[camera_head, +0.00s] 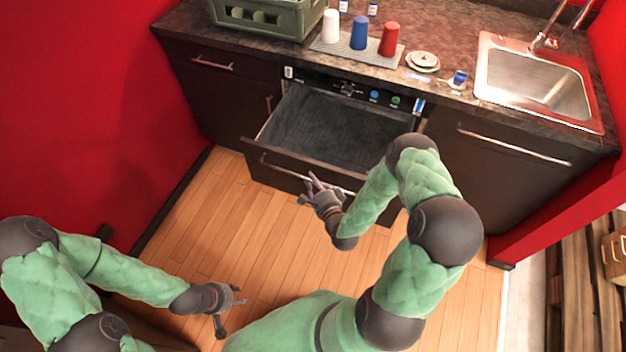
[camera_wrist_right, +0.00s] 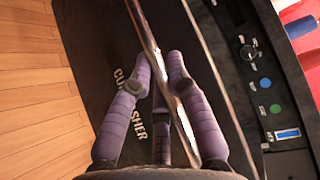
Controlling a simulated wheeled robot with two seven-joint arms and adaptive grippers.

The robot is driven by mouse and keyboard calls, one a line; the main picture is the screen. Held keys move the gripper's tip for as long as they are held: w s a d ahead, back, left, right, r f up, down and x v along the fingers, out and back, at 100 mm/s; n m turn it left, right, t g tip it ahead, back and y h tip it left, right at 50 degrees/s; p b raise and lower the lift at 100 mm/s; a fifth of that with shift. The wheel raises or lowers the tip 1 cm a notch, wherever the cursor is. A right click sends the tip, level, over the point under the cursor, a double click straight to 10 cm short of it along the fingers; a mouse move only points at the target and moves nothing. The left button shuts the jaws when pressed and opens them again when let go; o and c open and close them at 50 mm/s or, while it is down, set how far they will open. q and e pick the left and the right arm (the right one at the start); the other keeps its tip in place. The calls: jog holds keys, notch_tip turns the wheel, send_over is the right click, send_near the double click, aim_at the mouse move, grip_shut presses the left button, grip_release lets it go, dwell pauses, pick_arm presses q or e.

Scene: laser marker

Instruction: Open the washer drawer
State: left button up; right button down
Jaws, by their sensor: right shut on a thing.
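The washer drawer (camera_head: 345,130) is a dark front with a grey-black inside, pulled well out from under the counter in the head view. Its long metal handle (camera_head: 285,170) runs along the front; the handle also shows in the right wrist view (camera_wrist_right: 150,45). My right gripper (camera_head: 314,184) is at the middle of the handle. In the right wrist view its purple fingers (camera_wrist_right: 162,80) are around the handle, shut on it. My left gripper (camera_head: 236,295) is low over the floor at the left, away from the drawer, with its fingers apart and nothing visible between them.
A control panel (camera_head: 350,92) with buttons sits above the drawer. The counter holds a green crate (camera_head: 262,18), white, blue and red cups (camera_head: 389,40) on a mat, plates (camera_head: 423,61) and a sink (camera_head: 535,85). Wooden floor (camera_head: 215,215) in front is clear.

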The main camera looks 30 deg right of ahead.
jog(key=c, duration=1.4)
grip_release()
jog(key=shift+s, duration=0.1)
jog(key=s, duration=0.4)
jog(key=s+r, duration=0.1)
jog(key=s, duration=0.6)
jog(key=shift+s+a+r, duration=0.3)
jog(key=shift+s+a, duration=0.05)
jog(key=shift+a, duration=0.05)
